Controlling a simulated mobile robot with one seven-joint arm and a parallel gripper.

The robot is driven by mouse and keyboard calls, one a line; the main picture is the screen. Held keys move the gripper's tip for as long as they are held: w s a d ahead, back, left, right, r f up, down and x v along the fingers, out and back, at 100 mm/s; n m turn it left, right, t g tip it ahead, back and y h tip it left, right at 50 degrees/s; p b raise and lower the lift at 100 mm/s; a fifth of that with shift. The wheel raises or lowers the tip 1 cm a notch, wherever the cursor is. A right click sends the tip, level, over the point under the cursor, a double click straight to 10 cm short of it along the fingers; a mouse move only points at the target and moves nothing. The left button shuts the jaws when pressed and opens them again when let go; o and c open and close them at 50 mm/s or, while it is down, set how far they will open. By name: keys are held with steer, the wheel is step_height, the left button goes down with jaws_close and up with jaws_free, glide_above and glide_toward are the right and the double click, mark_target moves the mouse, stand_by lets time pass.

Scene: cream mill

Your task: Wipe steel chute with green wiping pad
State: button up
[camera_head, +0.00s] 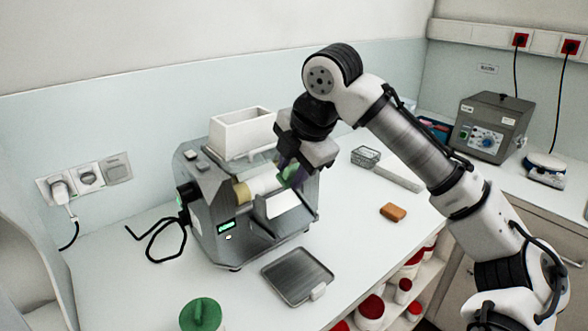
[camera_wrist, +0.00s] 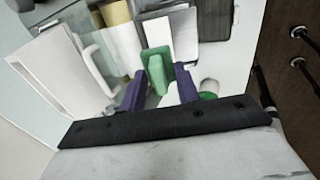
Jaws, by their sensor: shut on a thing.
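My gripper (camera_head: 288,166) is shut on the green wiping pad (camera_head: 292,175), over the front right part of the mill. In the wrist view the pad (camera_wrist: 157,70) sits between the two purple fingers of my gripper (camera_wrist: 158,82). The steel chute (camera_head: 283,203) is a bright sloping plate at the front of the mill, just below the pad. The chute also shows in the wrist view (camera_wrist: 157,32), directly beyond the pad. I cannot tell whether the pad touches it.
The grey mill (camera_head: 213,222) has a white hopper (camera_head: 241,132) on top. A steel tray (camera_head: 297,275) lies in front. A green-lidded jar (camera_head: 201,315) stands at the front edge. The counter between is clear.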

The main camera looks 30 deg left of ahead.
steer(key=b, duration=0.6)
glide_above(290, 219)
steer(key=a, duration=0.2)
steer(key=f, duration=0.6)
steer(key=shift+w+d+f, duration=0.15)
steer(key=shift+w+f, duration=0.05)
steer(key=shift+f, duration=0.3)
steer(key=shift+s+d+f+b, duration=0.15)
steer(key=shift+s+d+f, duration=0.05)
steer(key=shift+d, duration=0.4)
steer(key=shift+s+d+f+b, duration=0.15)
steer(key=shift+s+d+f, duration=0.1)
steer(key=shift+d, duration=0.35)
steer(key=shift+s+d+f+b, duration=0.15)
steer(key=shift+d+f, duration=0.05)
steer(key=shift+d, duration=0.4)
steer(key=shift+a+f, duration=0.2)
steer(key=shift+f, duration=0.25)
steer(key=shift+w, duration=0.1)
